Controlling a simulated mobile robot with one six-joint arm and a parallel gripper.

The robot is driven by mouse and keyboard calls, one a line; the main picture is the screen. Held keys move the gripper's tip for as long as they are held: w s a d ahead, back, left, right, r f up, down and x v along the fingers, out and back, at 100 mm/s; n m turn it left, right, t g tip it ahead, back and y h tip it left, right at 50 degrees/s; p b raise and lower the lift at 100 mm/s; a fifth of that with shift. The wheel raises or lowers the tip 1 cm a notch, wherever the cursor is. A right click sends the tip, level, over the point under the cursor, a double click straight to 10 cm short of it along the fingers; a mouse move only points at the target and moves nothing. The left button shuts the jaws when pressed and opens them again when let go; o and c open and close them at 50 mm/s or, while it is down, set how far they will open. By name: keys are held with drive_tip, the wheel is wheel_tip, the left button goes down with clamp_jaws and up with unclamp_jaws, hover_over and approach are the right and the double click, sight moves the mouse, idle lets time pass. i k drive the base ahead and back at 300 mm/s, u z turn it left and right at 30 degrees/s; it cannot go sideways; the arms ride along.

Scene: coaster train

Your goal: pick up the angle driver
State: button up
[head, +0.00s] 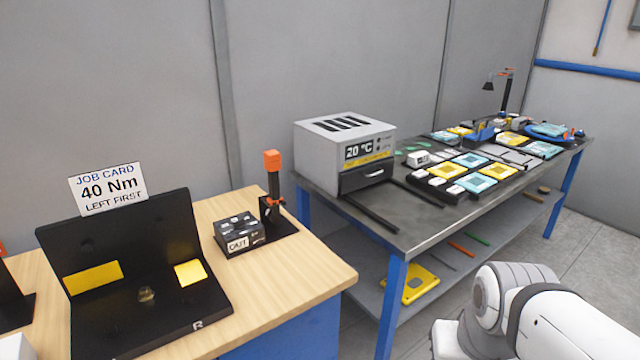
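An upright tool with an orange top and a dark shaft (273,180) stands in a black holder (283,231) on the wooden bench. It looks like the angle driver, but I cannot confirm this from its shape. Part of another orange-topped black item (5,275) is cut off at the left edge. My gripper is out of the picture; only pale links of my arm show at the lower right, well apart from the tool.
A black box labelled OUT (238,236) sits beside the holder. A black angled fixture (128,240) with a job card (107,188) stands left. A grey metal table (420,226) behind holds a 20 °C oven (345,150) and several coloured trays. Floor shows at the lower right.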

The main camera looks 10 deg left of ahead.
sight(271, 158)
drive_tip(key=z, duration=0.15)
drive_tip(key=i, duration=1.35)
drive_tip(key=u, duration=0.55)
